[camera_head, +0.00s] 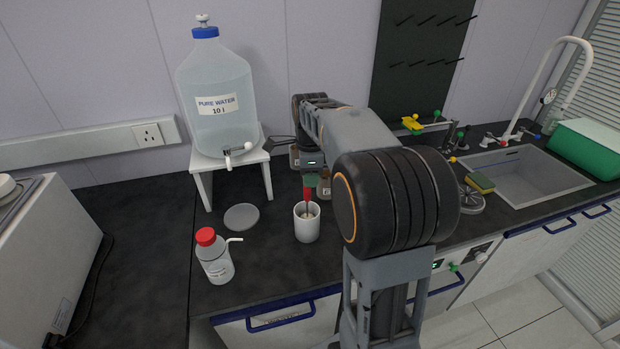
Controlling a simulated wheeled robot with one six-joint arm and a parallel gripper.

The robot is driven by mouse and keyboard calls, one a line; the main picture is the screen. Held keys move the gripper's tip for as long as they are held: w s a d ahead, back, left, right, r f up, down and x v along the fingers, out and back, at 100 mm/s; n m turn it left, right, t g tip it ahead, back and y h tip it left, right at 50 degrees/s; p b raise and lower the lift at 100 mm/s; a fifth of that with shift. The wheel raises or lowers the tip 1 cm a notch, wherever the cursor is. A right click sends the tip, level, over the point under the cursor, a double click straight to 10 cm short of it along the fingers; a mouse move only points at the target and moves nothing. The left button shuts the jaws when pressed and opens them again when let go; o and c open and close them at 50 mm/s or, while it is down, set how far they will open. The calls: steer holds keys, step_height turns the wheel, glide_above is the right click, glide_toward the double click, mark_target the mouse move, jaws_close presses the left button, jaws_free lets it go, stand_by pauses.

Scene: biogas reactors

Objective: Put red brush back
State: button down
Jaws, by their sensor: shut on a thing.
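The red brush (307,189) is upright, its red handle in my gripper (308,174) and its lower end at the mouth of a white cup (307,228). The lower end reaches into the cup's opening; whether it touches the bottom is hidden. My gripper is shut on the top of the handle, above the cup. My arm comes in from the right and hides part of the counter behind it.
A red-capped wash bottle (215,258) and a grey disc (241,217) are left of the cup. A water jug (218,95) stands on a white stand (203,187). Brown bottles (324,185) stand close behind the brush. A sink (532,176) is at right.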

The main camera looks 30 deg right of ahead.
steer(key=shift+f, duration=0.3)
steer(key=shift+f, duration=0.2)
steer(key=c, duration=1)
jaws_free()
steer(key=shift+r, duration=0.1)
